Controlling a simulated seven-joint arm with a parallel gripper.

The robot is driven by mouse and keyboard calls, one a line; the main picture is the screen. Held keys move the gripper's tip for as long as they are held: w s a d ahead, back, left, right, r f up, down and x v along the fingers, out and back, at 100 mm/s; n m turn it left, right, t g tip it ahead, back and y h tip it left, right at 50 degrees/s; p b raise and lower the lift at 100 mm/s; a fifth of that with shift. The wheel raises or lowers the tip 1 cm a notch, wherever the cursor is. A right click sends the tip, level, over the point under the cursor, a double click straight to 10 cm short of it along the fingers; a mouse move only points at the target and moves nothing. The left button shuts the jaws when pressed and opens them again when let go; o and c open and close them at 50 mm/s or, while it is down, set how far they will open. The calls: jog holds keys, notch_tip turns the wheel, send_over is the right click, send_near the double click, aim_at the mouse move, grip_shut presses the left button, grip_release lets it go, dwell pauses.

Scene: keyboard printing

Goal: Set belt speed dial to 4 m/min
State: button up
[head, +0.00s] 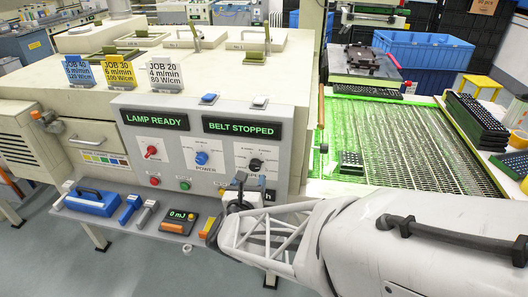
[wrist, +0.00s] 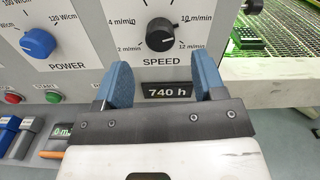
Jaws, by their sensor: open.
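The black speed dial (wrist: 161,35) sits on the grey control panel, above the word SPEED and ringed by marks that include 2, 4, 10 and 12 m/min. In the head view the speed dial (head: 256,164) is at the panel's right side. I cannot tell exactly where its pointer stands. My gripper (wrist: 163,80) is open and empty, its two blue-padded fingers apart, just below the dial in the wrist view and not around it. In the head view my gripper (head: 240,188) is in front of the panel's lower right, partly hidden by my own wrist.
The blue power dial (head: 201,158) is left of the speed dial. Displays read LAMP READY (head: 155,119) and BELT STOPPED (head: 242,128). The job 20 card (head: 164,76) reads 4 m/min, 80 W/cm. A shelf with tools (head: 135,213) lies below the panel; the belt (head: 400,145) is right.

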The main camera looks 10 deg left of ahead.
aim_at(254, 168)
jog(key=shift+w, duration=3.15)
jog(key=shift+c, duration=0.3)
jog(key=c, duration=0.9)
